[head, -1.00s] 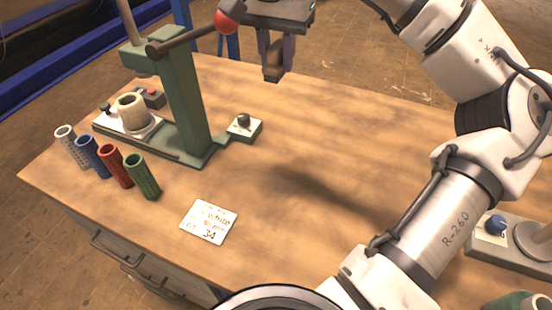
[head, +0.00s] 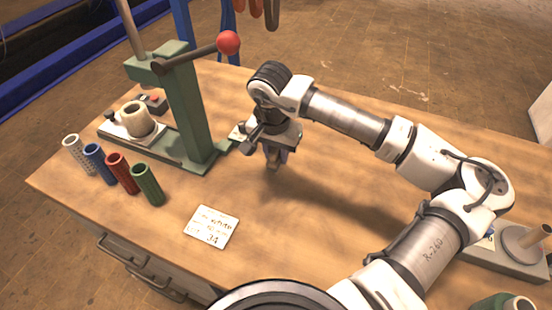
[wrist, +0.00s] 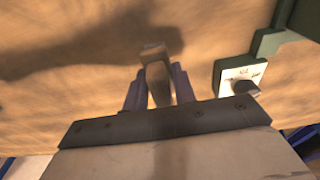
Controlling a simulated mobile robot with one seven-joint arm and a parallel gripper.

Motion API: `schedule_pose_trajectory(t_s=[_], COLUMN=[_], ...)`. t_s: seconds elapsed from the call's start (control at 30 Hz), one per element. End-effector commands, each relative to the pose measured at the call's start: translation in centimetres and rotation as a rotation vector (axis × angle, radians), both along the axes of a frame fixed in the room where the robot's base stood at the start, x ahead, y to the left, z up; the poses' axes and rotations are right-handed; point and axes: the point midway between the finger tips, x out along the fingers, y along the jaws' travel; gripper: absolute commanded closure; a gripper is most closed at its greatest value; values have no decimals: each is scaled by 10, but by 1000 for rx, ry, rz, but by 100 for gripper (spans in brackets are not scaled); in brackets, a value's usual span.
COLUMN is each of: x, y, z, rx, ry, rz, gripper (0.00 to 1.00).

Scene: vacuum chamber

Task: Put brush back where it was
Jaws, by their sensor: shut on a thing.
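My gripper (head: 274,160) is low over the table, just right of the press's small knob box. It points down. In the wrist view, its two purple fingers are shut on a narrow tan piece with a squarish end (wrist: 157,78), which I take to be the brush. In the head view the piece is mostly hidden by the gripper, with its lower end close to the tabletop. I cannot tell whether it touches the wood. No bristles can be made out.
A green press (head: 185,115) with a red-knobbed lever stands left of my gripper, its knob box (head: 238,134) close by. Several coloured tubes (head: 120,172) stand at the left edge. A white label card (head: 211,228) lies at the front. A grey fixture (head: 515,252) is right.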

Motion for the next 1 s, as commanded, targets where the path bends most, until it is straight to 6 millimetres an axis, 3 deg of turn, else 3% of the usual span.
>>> schedule_pose_trajectory(t_s=[0.23, 0.7, 0.73, 0.87, 1.0], x=[-1, 0, 0, 0, 0], y=[1, 0, 0, 0, 0], z=[-32, -40, -39, -38, -38], rx=[3, 0, 0, 0, 0], ry=[2, 1, 1, 1, 1], rz=[1, 1, 1, 1, 1], gripper=[98, 98, 70, 53, 52])
